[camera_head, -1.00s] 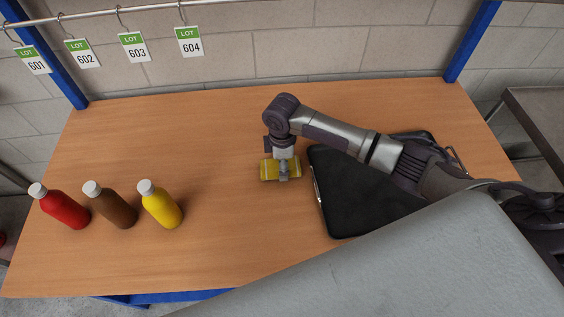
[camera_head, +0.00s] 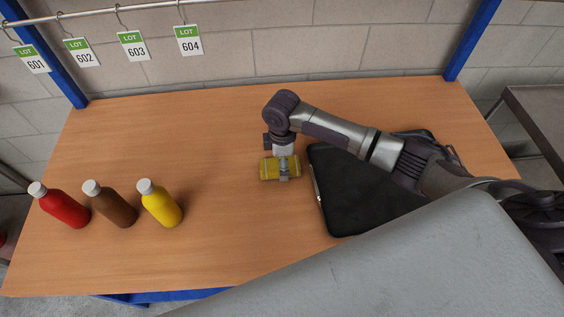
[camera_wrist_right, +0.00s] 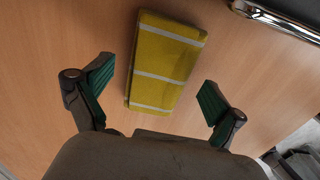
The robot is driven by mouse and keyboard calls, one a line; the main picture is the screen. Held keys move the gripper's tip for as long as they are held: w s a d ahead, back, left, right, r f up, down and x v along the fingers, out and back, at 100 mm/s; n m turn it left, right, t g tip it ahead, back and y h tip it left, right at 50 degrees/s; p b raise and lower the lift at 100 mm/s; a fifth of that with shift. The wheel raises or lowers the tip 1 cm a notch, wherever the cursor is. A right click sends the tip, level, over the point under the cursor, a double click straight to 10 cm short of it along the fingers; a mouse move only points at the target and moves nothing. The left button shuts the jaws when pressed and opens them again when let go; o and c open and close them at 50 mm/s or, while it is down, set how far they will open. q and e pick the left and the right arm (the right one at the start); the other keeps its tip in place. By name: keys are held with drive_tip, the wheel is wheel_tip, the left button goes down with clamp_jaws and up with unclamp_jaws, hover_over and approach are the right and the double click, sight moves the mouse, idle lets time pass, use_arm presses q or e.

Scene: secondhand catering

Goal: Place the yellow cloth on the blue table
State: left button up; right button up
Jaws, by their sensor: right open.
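The yellow cloth (camera_head: 269,170) is a folded block with pale stripes, on the table's wooden top beside the black case. It also shows in the right wrist view (camera_wrist_right: 165,62), flat on the wood. The table (camera_head: 225,245) has an orange-brown top and blue frame parts. My right gripper (camera_head: 284,171) is over the middle of the cloth and covers part of it. In the wrist view its fingers (camera_wrist_right: 156,90) are spread apart, one on each side of the cloth, with gaps to it. My left gripper is not in view.
A black case (camera_head: 350,195) lies right of the cloth under my right arm. Red (camera_head: 65,208), brown (camera_head: 113,207) and yellow (camera_head: 161,207) bottles stand at left. A large grey surface (camera_head: 400,265) fills the lower right. The table's middle left is clear.

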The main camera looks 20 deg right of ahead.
wheel_tip(320, 180, up, 11)
drive_tip(key=shift+r+b, duration=0.2)
drive_tip(key=shift+b, duration=0.2)
drive_tip(key=shift+s+f, duration=0.1)
idle(0.3)
